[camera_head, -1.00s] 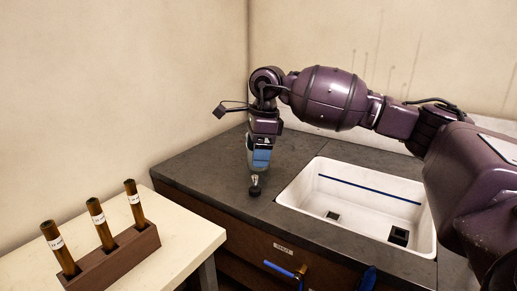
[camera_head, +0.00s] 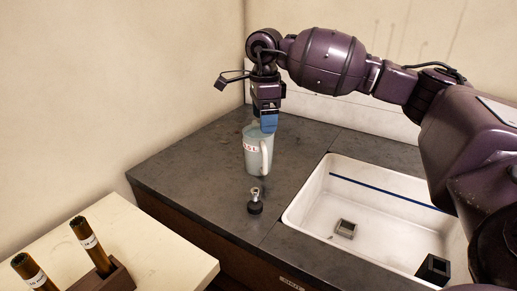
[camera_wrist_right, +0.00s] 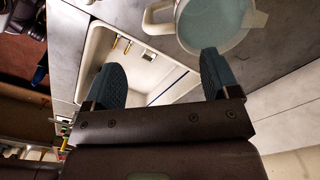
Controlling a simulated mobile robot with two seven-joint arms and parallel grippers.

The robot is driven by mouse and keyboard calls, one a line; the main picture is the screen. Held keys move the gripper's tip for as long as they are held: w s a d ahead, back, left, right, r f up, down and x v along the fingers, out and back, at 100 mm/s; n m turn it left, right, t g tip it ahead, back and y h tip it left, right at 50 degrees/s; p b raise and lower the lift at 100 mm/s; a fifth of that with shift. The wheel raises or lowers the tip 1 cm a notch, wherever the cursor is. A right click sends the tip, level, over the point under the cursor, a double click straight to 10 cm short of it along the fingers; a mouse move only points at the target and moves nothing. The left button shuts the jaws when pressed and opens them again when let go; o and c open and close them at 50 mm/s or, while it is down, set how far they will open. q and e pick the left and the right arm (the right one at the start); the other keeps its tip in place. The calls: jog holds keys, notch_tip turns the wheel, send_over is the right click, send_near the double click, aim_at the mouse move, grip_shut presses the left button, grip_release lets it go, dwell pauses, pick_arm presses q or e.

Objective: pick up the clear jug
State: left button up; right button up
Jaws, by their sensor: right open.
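The clear jug (camera_head: 254,159), pale and bluish with red lettering, stands upright on the dark counter, its handle toward the right. My right gripper (camera_head: 269,124) points down at the jug's rim and covers part of its top in the head view. In the right wrist view, the jug (camera_wrist_right: 213,22) shows from above at the top edge, partly cut off, with its handle to the left. The open blue fingers of my right gripper (camera_wrist_right: 161,76) have nothing between them, and the jug lies beyond them. My left gripper is not in view.
A small metal piece with a black base (camera_head: 255,201) stands on the counter in front of the jug. A white sink (camera_head: 318,190) is to the right. A pale table (camera_head: 165,243) with brown tubes in a wooden rack (camera_head: 112,279) is at the lower left. The counter left of the jug is clear.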

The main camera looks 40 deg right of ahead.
aim_at(264, 146)
notch_tip(264, 146, down, 11)
jog(key=shift+s+r+b, duration=0.1)
jog(key=shift+b, duration=0.45)
jog(key=c, duration=1.4)
jog(key=shift+r, duration=0.15)
grip_shut()
